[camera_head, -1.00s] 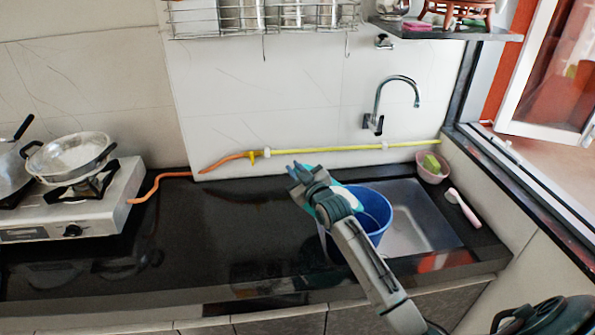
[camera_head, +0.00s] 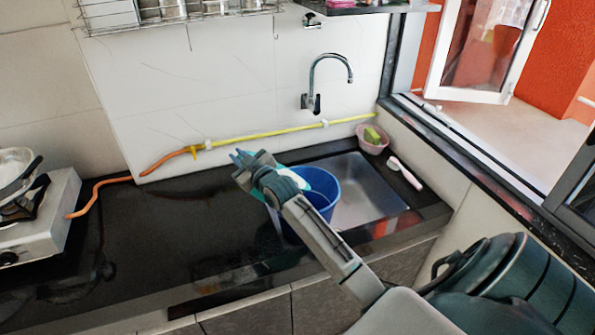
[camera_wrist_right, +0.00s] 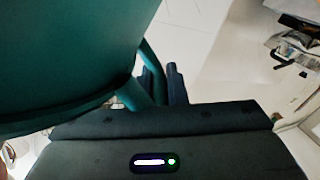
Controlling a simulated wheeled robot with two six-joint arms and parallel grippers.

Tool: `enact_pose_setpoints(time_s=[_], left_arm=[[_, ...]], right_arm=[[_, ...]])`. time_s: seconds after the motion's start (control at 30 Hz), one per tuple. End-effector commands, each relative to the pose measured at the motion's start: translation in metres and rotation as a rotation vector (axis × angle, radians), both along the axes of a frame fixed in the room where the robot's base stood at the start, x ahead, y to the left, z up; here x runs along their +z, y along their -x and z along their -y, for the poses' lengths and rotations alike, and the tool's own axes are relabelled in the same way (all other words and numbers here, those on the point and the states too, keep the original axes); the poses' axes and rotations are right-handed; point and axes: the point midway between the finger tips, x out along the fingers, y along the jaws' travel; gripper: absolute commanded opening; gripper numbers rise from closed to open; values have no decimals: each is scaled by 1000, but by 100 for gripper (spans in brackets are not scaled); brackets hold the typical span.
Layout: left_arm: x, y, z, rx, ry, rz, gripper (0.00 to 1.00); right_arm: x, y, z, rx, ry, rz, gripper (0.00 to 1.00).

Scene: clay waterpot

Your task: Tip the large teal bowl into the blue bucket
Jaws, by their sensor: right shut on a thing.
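The large teal bowl (camera_head: 318,180) shows as a pale teal patch at the mouth of the blue bucket (camera_head: 324,200), mostly hidden behind my right gripper. The bucket stands at the left edge of the sink. My right gripper (camera_head: 246,160) reaches over the bucket's left side in the head view. I cannot see what is inside the bowl or bucket. My left gripper is not in view.
The metal sink (camera_head: 370,195) lies right of the bucket, with a faucet (camera_head: 330,70) above. A pink bowl (camera_head: 372,140) and a pink-and-white brush (camera_head: 406,172) sit at its right. A stove (camera_head: 40,215) stands far left. The black counter (camera_head: 170,225) between is clear.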

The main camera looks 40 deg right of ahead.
Motion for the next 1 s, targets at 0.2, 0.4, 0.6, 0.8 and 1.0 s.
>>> enact_pose_setpoints(time_s=[0.2, 0.4, 0.6, 0.8, 1.0], left_arm=[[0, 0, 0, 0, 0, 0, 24], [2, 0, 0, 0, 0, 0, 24], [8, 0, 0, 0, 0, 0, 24], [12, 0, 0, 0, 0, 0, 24], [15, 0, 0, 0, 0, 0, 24]], right_arm=[[1, 0, 0, 0, 1, 1, 0], [2, 0, 2, -1, -8, 1, 0], [7, 0, 10, 0, -41, 0, 0], [11, 0, 17, 1, -78, 0, 0], [13, 0, 21, 1, -102, 0, 0]])
